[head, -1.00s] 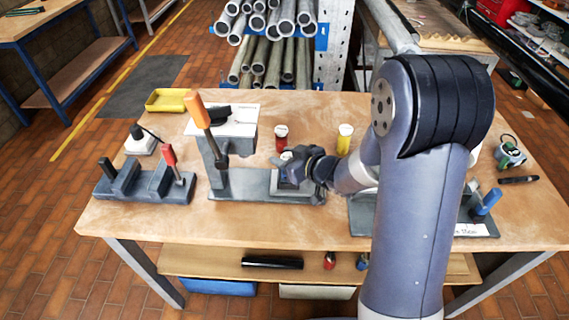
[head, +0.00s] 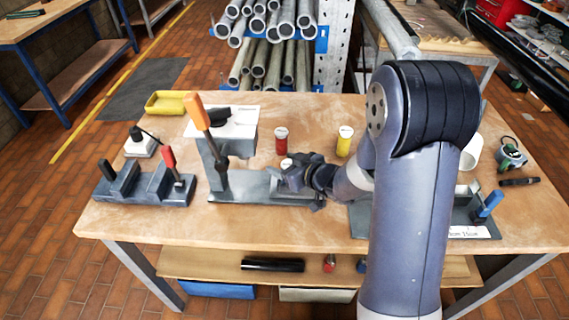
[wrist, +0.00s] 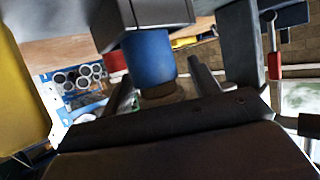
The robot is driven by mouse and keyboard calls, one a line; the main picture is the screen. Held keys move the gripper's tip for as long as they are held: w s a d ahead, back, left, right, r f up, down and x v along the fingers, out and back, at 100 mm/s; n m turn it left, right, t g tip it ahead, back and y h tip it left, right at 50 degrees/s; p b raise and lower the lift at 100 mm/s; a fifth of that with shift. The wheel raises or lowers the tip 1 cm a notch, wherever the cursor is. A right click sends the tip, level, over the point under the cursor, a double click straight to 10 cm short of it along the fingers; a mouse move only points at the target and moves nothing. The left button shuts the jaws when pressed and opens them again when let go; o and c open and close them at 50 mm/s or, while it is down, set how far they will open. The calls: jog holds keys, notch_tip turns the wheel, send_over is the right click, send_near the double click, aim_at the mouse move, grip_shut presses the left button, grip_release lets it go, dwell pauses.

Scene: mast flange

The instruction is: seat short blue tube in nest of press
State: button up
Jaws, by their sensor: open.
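The press (head: 222,140) stands left of the bench's middle, with an orange lever (head: 197,110) and a grey base (head: 240,187). My gripper (head: 283,178) is over the right part of that base and hides much of it. The short blue tube (wrist: 148,55) shows in the wrist view, one end against a grey block (wrist: 145,12) that looks like the nest. Its other end faces my gripper. How deep the tube sits in the block cannot be told.
A red can (head: 281,143) and a yellow can (head: 344,143) stand behind my gripper. A fixture with a red handle (head: 170,158) is on the left. A fixture with a blue handle (head: 489,205) is on the right. The bench front is clear at left.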

jog(key=shift+r, duration=0.1)
jog(key=shift+r, duration=0.2)
jog(key=v, duration=1.1)
jog(key=shift+s+d+p, duration=0.25)
jog(key=shift+s+p, duration=0.1)
jog(key=shift+s, duration=0.05)
jog(key=x, duration=1.2)
jog(key=shift+w+r, duration=0.15)
jog(key=shift+r, duration=0.85)
jog(key=shift+f, duration=0.1)
